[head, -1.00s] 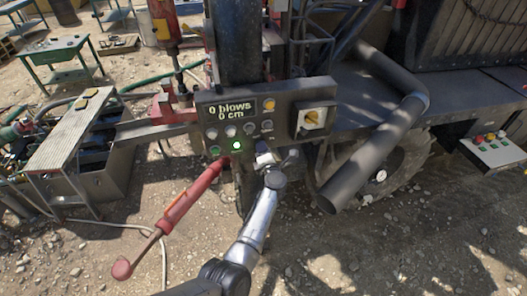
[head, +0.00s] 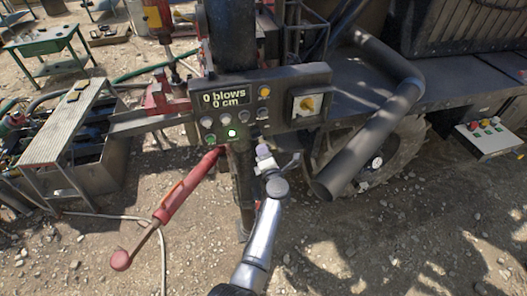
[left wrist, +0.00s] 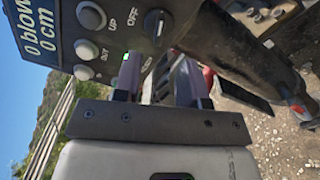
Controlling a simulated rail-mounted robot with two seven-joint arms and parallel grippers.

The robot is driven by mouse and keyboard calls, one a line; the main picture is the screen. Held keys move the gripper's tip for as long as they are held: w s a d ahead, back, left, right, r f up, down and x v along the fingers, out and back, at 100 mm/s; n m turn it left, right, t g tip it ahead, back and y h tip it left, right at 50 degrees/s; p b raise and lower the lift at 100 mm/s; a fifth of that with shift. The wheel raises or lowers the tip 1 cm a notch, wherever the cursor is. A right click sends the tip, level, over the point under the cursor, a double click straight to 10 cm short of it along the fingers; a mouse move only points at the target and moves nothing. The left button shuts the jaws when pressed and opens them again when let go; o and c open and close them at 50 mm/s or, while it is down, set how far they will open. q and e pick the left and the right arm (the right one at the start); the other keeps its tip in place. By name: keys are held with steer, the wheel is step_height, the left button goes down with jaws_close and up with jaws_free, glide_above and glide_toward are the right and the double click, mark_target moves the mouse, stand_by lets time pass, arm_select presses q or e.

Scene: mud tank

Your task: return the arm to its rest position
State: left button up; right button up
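My left gripper (head: 263,151) is just below the lower edge of the dark control panel (head: 282,122) in the head view, apart from its buttons. In the left wrist view its two fingers (left wrist: 160,80) stand apart with nothing between them. My silver left arm (head: 262,232) reaches up to it from the bottom of the head view. The panel's display (head: 227,98) reads "0 blows 0 cm", and a green light (head: 232,133) glows below it. The panel also fills the upper left of the left wrist view (left wrist: 115,40). My right gripper does not show.
A red lever (head: 185,190) slants out below the panel. A thick dark pipe (head: 370,145) hangs to the right, near a wheel. A slatted bench (head: 68,120) stands left. A button box (head: 488,139) is far right. Gravelly ground lies open around my arm.

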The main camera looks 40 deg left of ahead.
arm_select(q)
steer(key=shift+w, duration=0.1)
stand_by(0.4)
steer(key=w+d+r+m+t+h, duration=0.1)
steer(key=d+r+m+t+h, duration=0.1)
steer(key=d+r+m+h, duration=0.65)
steer(key=d+r+m+t+h, duration=0.35)
steer(key=d+m+h, duration=0.35)
steer(key=m+h, duration=0.7)
steer(key=s+f+m+g+y+p, duration=0.2)
steer(key=s+f+m+g, duration=0.1)
steer(key=s, duration=1.1)
steer(key=s+a+f+m+g+y+p, duration=0.1)
steer(key=s+f+g, duration=0.5)
steer(key=s, duration=0.9)
steer(key=s+f+m+g+y+p, duration=0.3)
steer(key=s+f+m+g+y, duration=0.1)
steer(key=s, duration=1)
step_height(320, 180, down, 3)
steer(key=m+y, duration=0.1)
steer(key=m, duration=0.2)
steer(key=shift+s+a, duration=0.15)
steer(key=shift+s, duration=0.2)
steer(key=shift+r+m, duration=0.1)
steer(key=shift+m, duration=0.15)
